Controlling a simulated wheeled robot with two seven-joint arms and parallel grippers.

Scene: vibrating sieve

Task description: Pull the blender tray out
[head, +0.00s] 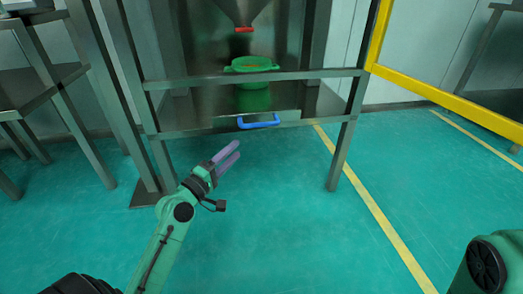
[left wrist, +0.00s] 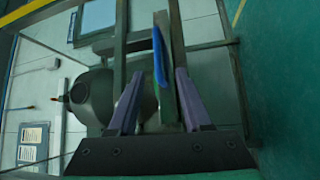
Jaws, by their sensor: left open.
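The blender tray (head: 287,116) is a grey metal sheet in the lower part of the steel frame, with a blue handle (head: 258,121) on its front edge. A green round container (head: 252,97) stands on the tray under the funnel. My left gripper (head: 239,149) is open and empty, with purple fingers, below and slightly left of the handle in the head view, apparently apart from it. In the left wrist view the blue handle (left wrist: 159,58) appears beyond and between the open fingertips (left wrist: 160,73). My right gripper is out of view.
The steel frame has a crossbar (head: 200,81) above the tray and legs (head: 342,155) on both sides. A funnel with a red outlet (head: 244,30) hangs above. A yellow rail (head: 440,97) stands at right, a metal table (head: 35,90) at left. The floor in front is clear.

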